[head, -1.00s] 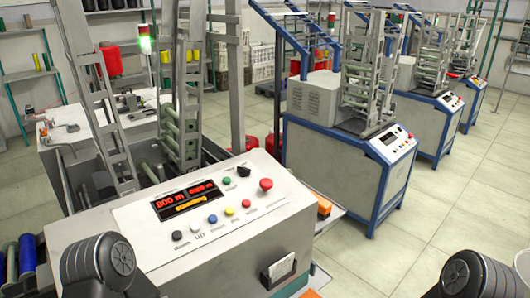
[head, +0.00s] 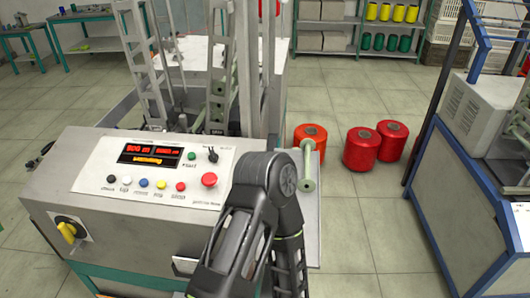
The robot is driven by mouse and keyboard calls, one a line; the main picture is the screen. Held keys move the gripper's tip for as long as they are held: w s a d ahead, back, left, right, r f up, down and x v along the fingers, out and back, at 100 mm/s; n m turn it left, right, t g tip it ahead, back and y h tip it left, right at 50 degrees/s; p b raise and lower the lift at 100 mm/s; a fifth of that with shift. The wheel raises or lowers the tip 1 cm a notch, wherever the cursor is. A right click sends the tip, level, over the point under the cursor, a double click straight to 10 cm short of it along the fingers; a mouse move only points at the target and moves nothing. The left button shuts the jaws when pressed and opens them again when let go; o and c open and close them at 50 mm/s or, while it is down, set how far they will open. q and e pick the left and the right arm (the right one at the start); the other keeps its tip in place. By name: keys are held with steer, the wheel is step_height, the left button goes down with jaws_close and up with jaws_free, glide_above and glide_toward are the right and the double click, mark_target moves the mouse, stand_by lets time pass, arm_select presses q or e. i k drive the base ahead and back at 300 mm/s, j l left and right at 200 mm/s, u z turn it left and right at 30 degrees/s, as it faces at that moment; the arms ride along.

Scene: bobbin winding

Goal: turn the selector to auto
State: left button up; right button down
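The winding machine's sloped white control panel (head: 150,172) faces me at left. No fingertips of either gripper show, and nothing of mine touches the knob.
A red mushroom button (head: 209,180) is near my arm. A yellow-handled rotary switch (head: 69,230) is on the front face. Red spools (head: 361,148) stand on the floor behind, and a blue-framed machine (head: 470,190) is at right. Floor between is clear.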

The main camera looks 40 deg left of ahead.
mark_target(214, 157)
steer(key=l+u, duration=0.3)
steer(key=l, duration=0.35)
steer(key=l+u, duration=0.3)
steer(key=l, duration=0.3)
steer(key=k, duration=0.1)
